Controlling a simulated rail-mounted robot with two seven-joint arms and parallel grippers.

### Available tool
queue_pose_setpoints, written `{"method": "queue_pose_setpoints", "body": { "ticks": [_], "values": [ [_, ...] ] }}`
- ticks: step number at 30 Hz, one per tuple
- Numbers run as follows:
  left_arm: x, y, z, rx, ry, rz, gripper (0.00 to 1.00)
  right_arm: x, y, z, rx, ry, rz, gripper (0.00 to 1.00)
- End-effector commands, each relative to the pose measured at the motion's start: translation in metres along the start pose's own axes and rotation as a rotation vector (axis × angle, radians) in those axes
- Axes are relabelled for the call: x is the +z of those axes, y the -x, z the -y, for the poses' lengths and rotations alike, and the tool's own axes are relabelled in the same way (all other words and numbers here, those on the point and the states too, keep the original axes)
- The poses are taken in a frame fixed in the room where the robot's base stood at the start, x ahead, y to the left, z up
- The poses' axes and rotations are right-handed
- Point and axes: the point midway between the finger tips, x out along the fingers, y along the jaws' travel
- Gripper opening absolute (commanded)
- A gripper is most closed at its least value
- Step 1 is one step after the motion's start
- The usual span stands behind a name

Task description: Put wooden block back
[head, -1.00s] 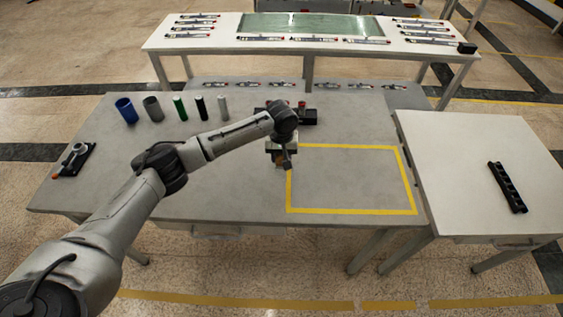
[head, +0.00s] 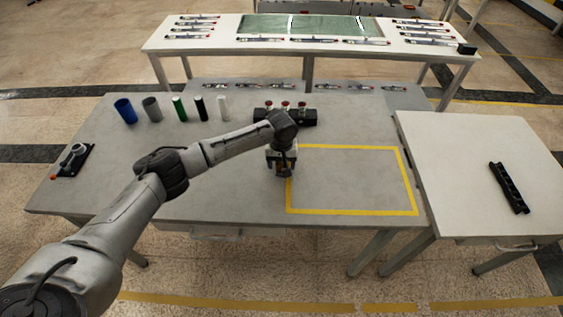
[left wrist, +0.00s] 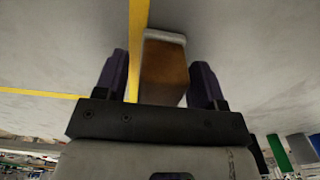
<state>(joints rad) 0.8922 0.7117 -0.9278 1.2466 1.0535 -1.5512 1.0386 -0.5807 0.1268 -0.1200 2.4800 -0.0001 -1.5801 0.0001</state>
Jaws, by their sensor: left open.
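The wooden block (left wrist: 165,72) is brown with a pale far end. In the left wrist view it lies between the two dark fingers of my left gripper (left wrist: 158,78), with a gap visible on the left side. My left gripper (head: 283,171) is open, low over the grey table (head: 225,185) at the left edge of the yellow taped rectangle (head: 350,212). In the head view the block is mostly hidden by the gripper. I cannot tell whether the block touches the table. My right gripper is not in view.
A black holder with red-topped parts (head: 302,117) stands just behind the gripper. A row of upright cylinders, including a blue one (head: 126,111), is at the back left. A black slotted rack (head: 508,188) lies on the right table. The taped rectangle is empty.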

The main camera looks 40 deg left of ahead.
Motion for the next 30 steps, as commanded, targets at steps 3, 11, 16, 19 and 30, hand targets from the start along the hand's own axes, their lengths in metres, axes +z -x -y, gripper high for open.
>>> {"method": "queue_pose_setpoints", "body": {
  "ticks": [3,11,16,19,30],
  "values": [
    [0.0,0.0,0.0,0.0,0.0,0.0,0.64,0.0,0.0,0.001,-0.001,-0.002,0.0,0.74],
    [-0.001,0.023,0.0,0.001,0.001,-0.001,0.64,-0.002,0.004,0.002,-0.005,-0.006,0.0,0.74],
    [-0.001,0.056,0.0,0.002,0.0,-0.002,0.64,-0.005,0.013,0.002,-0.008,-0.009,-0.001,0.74],
    [0.0,0.074,0.0,0.001,0.0,-0.001,0.64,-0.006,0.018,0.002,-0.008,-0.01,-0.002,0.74],
    [0.0,0.118,0.0,0.001,0.001,0.0,0.64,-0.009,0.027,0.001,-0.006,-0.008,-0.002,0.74]
  ]
}}
